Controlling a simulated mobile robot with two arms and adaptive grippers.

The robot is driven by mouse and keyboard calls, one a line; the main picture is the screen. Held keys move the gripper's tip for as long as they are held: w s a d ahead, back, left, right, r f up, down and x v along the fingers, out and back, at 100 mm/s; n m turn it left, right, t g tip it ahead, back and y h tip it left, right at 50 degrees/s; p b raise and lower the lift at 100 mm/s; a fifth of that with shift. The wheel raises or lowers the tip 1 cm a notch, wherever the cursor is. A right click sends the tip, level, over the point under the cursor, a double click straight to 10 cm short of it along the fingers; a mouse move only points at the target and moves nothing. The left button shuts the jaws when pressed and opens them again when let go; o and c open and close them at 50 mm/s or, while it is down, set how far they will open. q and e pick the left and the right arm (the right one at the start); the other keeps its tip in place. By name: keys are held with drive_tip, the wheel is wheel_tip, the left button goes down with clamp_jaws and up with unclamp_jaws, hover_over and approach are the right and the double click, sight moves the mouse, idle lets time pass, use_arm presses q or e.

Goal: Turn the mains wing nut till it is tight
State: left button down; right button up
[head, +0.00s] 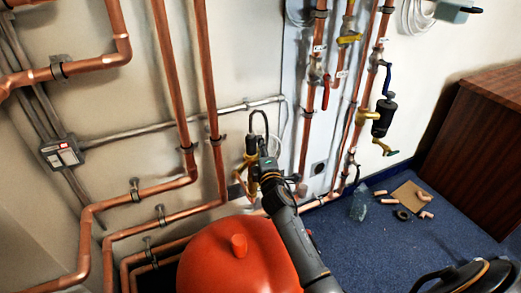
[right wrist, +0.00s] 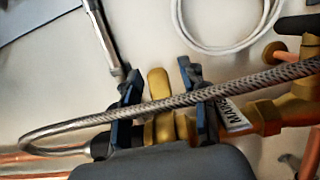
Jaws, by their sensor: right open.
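The brass wing nut (right wrist: 159,92) sits on a brass fitting in the right wrist view, with one wing standing up. My right gripper (right wrist: 160,76) is open, its two dark fingers on either side of the wing with a gap beside each. A braided hose (right wrist: 245,87) crosses in front and hides part of the nut. A white label (right wrist: 236,116), apparently reading MAINS, is to the right. In the head view my right gripper (head: 264,166) is at the brass fittings (head: 250,146), and the nut itself cannot be made out. My left gripper is not in view.
A red tank (head: 215,262) stands below my right arm. Copper pipes (head: 172,75) run along the wall at left. A red-handled valve (head: 326,92) and a black cylinder fitting (head: 384,118) are at right. Loose pipe pieces lie on the blue carpet (head: 350,235).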

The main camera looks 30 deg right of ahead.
drive_tip(key=v, duration=1.2)
